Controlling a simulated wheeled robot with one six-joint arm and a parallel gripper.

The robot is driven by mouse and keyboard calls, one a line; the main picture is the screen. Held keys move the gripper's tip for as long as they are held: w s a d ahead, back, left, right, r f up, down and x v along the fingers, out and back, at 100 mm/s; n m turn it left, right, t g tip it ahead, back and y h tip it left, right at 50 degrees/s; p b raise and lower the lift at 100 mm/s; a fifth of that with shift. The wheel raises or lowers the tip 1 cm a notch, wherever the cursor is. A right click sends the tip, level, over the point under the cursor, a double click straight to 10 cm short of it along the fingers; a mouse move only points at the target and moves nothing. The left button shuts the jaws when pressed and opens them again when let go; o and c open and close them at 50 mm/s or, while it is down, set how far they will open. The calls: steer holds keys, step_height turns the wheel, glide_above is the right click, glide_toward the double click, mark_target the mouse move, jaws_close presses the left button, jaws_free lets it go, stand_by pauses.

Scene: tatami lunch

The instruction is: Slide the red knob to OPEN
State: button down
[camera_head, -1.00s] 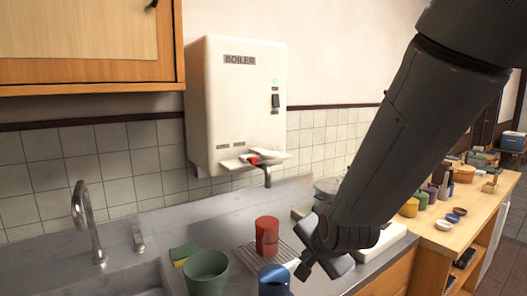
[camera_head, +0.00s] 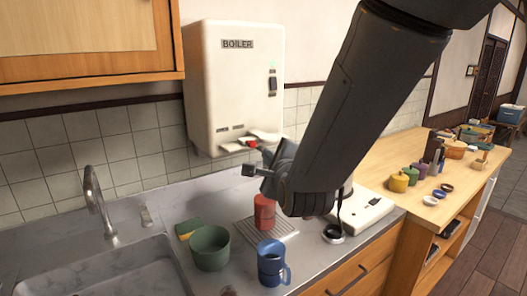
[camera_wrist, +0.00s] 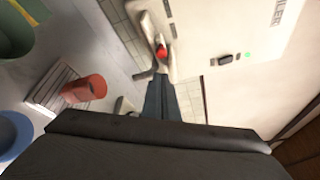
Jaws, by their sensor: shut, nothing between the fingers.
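The red knob (camera_head: 252,144) sits on a white ledge at the bottom of the white boiler (camera_head: 232,80). Two small labels (camera_head: 230,128) are above the ledge, too small to read. My gripper (camera_head: 254,169) is just below and in front of the knob, its fingers shut and empty. In the wrist view the knob (camera_wrist: 161,53) is just beyond the tips of my gripper (camera_wrist: 159,76). I cannot tell whether they touch.
A red cup (camera_head: 264,212) stands on a rack below the boiler. A blue mug (camera_head: 272,264) and a green bowl (camera_head: 209,249) are in front and left. A white appliance (camera_head: 362,212) stands behind my arm, right of the rack. The sink (camera_head: 110,272) is at left.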

steer(key=b+x, duration=0.1)
steer(key=x, duration=0.8)
steer(key=shift+w, duration=0.35)
